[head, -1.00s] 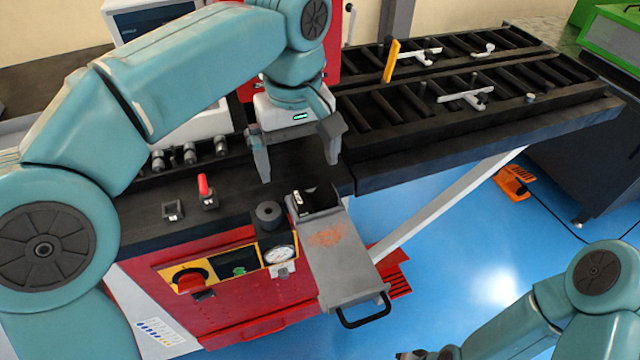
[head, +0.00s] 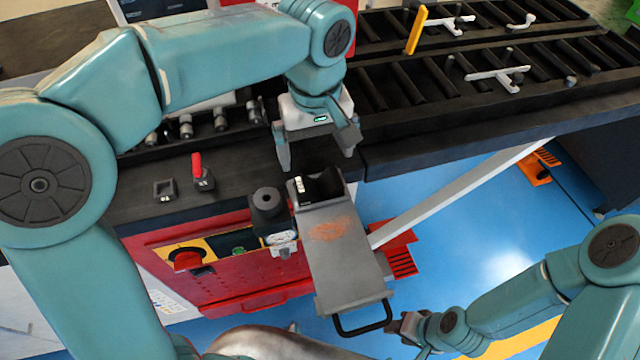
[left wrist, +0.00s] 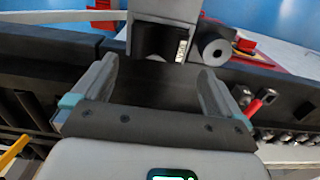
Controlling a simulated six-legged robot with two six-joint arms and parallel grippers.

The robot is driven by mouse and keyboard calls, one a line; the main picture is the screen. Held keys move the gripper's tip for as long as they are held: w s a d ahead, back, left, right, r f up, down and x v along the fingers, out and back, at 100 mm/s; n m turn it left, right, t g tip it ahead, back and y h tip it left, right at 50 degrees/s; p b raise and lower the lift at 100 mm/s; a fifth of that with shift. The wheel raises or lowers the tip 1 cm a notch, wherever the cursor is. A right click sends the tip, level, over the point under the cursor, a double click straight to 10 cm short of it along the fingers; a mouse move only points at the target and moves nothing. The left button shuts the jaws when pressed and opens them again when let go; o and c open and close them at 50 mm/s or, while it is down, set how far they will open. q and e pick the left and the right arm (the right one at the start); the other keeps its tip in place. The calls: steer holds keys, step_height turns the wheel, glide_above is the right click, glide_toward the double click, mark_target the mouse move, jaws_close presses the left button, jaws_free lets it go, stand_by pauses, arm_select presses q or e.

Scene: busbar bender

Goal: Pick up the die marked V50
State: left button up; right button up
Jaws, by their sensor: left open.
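A black cylinder (head: 268,208) stands just left of the block. A red-handled part (head: 201,178) and a small square block (head: 165,189) stand farther left on the bench. A roller conveyor (head: 480,85) runs to the back right.

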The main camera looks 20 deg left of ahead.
mark_target(319, 190)
arm_select(q)
step_height(319, 190, down, 2)
steer(key=shift+f, duration=0.2)
steer(key=shift+w+f, duration=0.1)
steer(key=shift+f, duration=0.2)
steer(key=f, duration=0.4)
steer(key=shift+s+d+f, duration=0.2)
steer(key=shift+f, duration=0.05)
steer(key=shift+w+a+f, duration=0.1)
steer(key=shift+w+f, duration=0.05)
steer(key=shift+f, duration=0.15)
steer(key=shift+r, duration=0.1)
steer(key=c, duration=1.7)
steer(key=shift+o, duration=0.2)
steer(key=shift+r, duration=0.1)
